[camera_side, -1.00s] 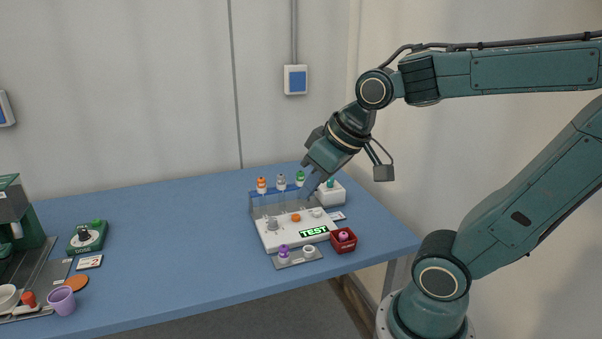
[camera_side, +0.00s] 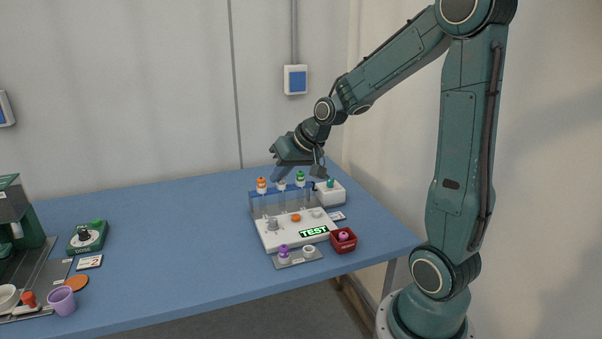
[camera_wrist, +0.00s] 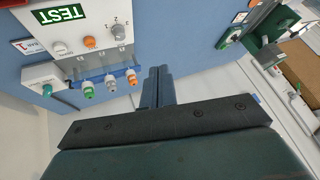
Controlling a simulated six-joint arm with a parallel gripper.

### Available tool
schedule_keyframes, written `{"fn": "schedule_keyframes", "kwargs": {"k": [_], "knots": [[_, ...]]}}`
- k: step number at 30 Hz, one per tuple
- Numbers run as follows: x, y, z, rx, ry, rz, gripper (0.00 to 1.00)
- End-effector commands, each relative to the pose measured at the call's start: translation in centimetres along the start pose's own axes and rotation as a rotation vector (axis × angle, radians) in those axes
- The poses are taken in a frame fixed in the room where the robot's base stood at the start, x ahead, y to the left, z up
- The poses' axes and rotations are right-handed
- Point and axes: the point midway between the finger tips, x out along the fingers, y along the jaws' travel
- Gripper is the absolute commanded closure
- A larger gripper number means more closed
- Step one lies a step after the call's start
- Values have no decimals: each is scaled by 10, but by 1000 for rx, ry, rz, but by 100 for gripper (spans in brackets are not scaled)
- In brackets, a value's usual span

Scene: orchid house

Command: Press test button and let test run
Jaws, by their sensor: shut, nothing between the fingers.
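The white test unit (camera_side: 285,238) stands on the blue table with a lit green TEST display (camera_side: 314,231). On its top are an orange button (camera_side: 295,218), a grey knob (camera_side: 272,224) and a small white knob (camera_side: 317,212). These controls also show in the wrist view, with the orange button (camera_wrist: 90,42) at upper left. My gripper (camera_side: 274,178) is shut and empty, above and behind the unit near the capped vials. In the wrist view my fingers (camera_wrist: 158,75) are together, right of the vials and clear of the button.
Vials with orange (camera_side: 262,183), grey (camera_side: 281,182) and green (camera_side: 300,176) caps stand along the unit's back. A white box (camera_side: 332,196) is behind right. The table's middle is clear.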

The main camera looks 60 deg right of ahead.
Motion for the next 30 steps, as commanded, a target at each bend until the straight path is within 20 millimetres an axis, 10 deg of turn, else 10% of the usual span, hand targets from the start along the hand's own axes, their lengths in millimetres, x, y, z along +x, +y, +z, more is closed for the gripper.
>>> {"fn": "schedule_keyframes", "kwargs": {"k": [19, 30], "knots": [[74, 118, -33, 339, 140, -21, 100], [85, 143, -35, 406, 177, -24, 100]]}}
